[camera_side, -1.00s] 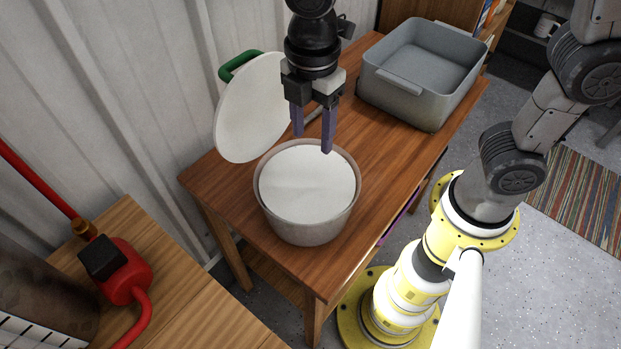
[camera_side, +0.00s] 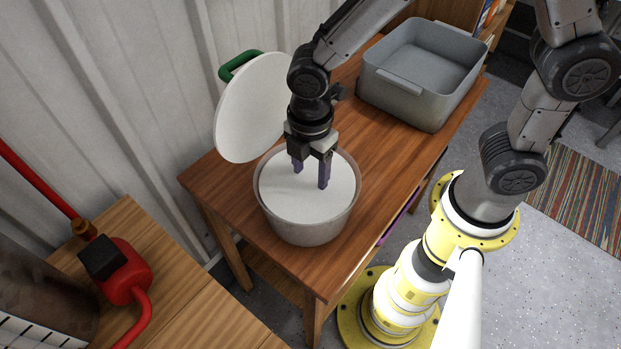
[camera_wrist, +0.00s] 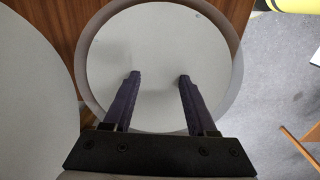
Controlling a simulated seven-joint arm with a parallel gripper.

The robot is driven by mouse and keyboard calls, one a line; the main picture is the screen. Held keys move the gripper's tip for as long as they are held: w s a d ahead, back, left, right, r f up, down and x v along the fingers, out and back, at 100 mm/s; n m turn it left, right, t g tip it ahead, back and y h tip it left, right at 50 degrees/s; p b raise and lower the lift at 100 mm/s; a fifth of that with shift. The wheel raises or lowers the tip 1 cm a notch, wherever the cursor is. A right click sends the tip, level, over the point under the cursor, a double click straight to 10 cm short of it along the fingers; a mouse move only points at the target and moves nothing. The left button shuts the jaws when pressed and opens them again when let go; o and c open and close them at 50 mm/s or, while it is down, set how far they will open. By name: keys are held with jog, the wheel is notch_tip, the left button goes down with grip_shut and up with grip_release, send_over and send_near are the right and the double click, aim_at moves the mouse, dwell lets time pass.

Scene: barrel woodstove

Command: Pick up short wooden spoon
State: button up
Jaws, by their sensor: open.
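No wooden spoon can be made out in the current side or wrist view. My gripper (camera_side: 311,178) is open and points down over the round tub (camera_side: 307,228). In the wrist view, my gripper (camera_wrist: 158,78) shows its two purple fingers spread apart, with only a plain white surface (camera_wrist: 155,45) between them. That white surface fills the tub's opening inside a translucent rim. Whether the fingertips touch it cannot be told.
A white round board with a green handle (camera_side: 240,65) leans against the wall behind the tub. A grey bin (camera_side: 405,95) stands at the table's far right. The wooden table (camera_side: 385,165) is clear between bin and tub.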

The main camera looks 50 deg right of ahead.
jog(key=shift+c, duration=0.3)
grip_shut()
jog(key=shift+r, duration=0.1)
